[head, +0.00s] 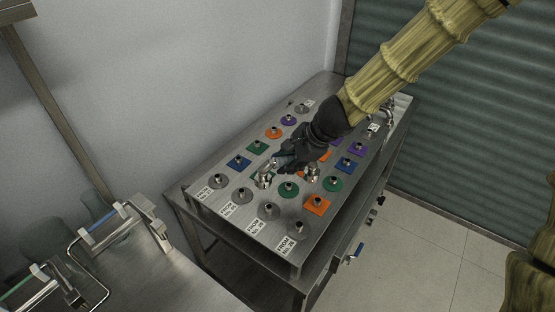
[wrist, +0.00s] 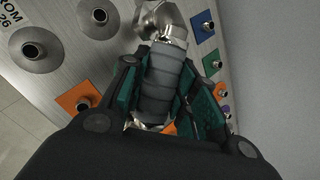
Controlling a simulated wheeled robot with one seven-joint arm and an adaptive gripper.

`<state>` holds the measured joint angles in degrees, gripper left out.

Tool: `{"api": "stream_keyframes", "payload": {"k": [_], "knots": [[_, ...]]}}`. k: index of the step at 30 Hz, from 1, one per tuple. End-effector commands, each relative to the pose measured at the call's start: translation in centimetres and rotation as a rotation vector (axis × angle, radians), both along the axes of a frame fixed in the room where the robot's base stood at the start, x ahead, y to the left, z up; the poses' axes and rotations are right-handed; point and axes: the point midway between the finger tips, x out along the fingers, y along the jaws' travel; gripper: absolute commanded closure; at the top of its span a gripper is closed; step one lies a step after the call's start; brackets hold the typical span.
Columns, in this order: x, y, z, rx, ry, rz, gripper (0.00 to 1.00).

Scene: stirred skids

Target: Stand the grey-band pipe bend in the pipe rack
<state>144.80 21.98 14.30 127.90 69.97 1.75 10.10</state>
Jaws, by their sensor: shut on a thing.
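The grey-band pipe bend (wrist: 162,82) is a shiny metal pipe wrapped in grey bands, with a curved bare elbow (wrist: 160,20) at its top in the wrist view. My gripper (wrist: 168,65) is shut on its banded part, with green-lined fingers on both sides. In the head view my gripper (head: 285,162) is low over a steel rack top (head: 225,207). A shiny metal end (head: 264,182) shows just below the fingers. Whether the bend touches a stub is hidden.
The rack top carries rows of short stubs on round and square plates, such as an orange one (head: 317,204) and a blue one (head: 238,161). Metal pipe pieces (head: 388,112) stand at its far end. A side table (head: 150,275) with wire-framed fixtures (head: 135,235) is at lower left.

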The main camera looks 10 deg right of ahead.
Motion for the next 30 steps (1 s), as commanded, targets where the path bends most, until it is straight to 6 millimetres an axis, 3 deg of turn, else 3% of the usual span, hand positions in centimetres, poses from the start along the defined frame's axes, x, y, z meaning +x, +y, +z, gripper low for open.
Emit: {"api": "stream_keyframes", "payload": {"k": [14, 30], "knots": [[-0.1, -0.3, 0.2, 0.000, 0.000, 0.000, 1.00], [-0.1, -0.3, 3.9, 0.000, -0.001, 0.000, 1.00]]}}
